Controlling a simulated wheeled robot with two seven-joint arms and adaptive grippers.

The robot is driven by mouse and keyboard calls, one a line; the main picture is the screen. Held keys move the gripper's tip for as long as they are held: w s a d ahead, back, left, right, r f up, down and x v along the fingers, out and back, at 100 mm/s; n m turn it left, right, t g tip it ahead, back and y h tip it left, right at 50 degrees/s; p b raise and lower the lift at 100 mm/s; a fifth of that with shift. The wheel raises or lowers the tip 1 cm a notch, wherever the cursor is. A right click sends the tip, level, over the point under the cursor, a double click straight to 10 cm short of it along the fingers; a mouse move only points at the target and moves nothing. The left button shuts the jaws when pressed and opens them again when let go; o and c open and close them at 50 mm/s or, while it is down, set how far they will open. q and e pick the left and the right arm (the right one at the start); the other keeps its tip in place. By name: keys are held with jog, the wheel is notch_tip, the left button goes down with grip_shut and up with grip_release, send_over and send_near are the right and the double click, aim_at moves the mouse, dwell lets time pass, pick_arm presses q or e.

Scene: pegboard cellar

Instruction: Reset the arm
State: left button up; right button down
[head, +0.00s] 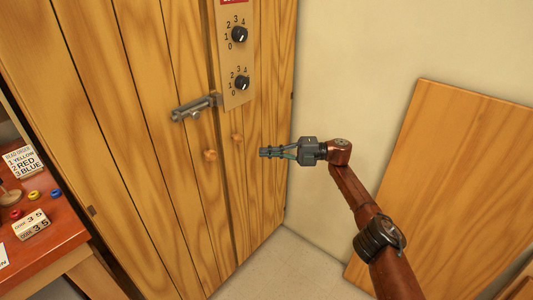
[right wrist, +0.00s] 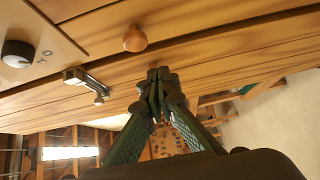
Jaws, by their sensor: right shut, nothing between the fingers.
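My right arm (head: 370,212) comes in from the lower right in the head view. Its gripper (head: 266,152) is shut and empty, in front of the wooden cabinet (head: 150,120) and to the right of its round knobs. In the right wrist view the gripper (right wrist: 158,75) shows with its fingers together, with nothing between them. A round wooden knob (right wrist: 135,39) is above the fingertips there, apart from them. My left gripper is in neither view.
The cabinet has a metal latch bar (head: 195,107) and a panel with two dials (head: 238,60). A red-topped table (head: 55,235) with code blocks (head: 31,224), small rings and a reading-order card (head: 23,161) stands at left. A wooden board (head: 455,180) leans on the right wall. Bare floor (head: 290,265) lies below.

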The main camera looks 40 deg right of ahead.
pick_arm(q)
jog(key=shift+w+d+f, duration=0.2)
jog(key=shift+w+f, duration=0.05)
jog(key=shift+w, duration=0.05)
pick_arm(e)
jog(key=shift+s+d+r, duration=0.1)
jog(key=shift+d+r, duration=0.05)
jog(key=shift+d, duration=0.15)
